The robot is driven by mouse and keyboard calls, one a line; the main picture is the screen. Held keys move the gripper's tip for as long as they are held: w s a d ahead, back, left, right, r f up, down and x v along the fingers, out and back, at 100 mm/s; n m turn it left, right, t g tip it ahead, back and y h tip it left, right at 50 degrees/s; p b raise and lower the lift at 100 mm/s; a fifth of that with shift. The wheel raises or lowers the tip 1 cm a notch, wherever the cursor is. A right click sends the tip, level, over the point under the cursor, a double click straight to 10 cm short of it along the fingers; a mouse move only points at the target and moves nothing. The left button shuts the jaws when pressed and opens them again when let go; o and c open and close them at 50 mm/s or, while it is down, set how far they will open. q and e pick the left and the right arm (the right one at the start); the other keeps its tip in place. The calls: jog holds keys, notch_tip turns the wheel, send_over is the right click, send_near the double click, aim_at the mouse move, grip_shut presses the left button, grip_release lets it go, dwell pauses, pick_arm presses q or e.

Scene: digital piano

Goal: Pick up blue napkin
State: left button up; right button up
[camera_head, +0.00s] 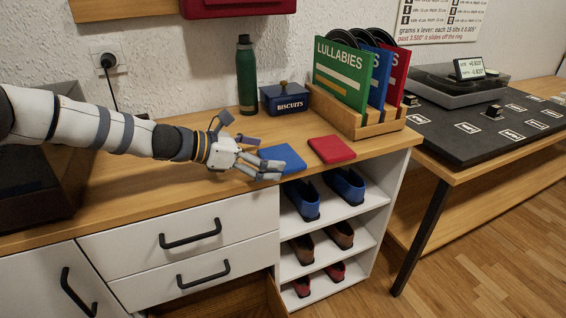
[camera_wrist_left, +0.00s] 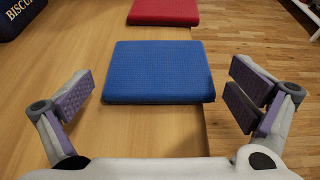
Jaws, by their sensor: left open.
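The blue napkin (camera_head: 287,157) is a flat folded square on the wooden cabinet top, close to its front edge. In the left wrist view the blue napkin (camera_wrist_left: 158,72) lies ahead of the fingers, with its right side at the counter edge. My left gripper (camera_head: 262,157) reaches in from the left, with its fingers at the napkin's left side. In the left wrist view my left gripper (camera_wrist_left: 164,100) is open, its two fingers wide apart and nothing between the tips. I cannot tell whether a finger touches the napkin. My right gripper is not in view.
A red napkin (camera_head: 331,149) lies just right of the blue one. Behind stand a biscuit tin (camera_head: 285,99), a green bottle (camera_head: 246,76) and a wooden record rack (camera_head: 375,122). Shoes (camera_head: 302,200) sit on open shelves below. The counter's front edge is close.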

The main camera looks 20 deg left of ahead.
pick_arm(q)
jog(key=shift+x, duration=1.2)
jog(key=shift+a, duration=0.1)
jog(key=c, duration=0.7)
jog(key=shift+r, duration=0.1)
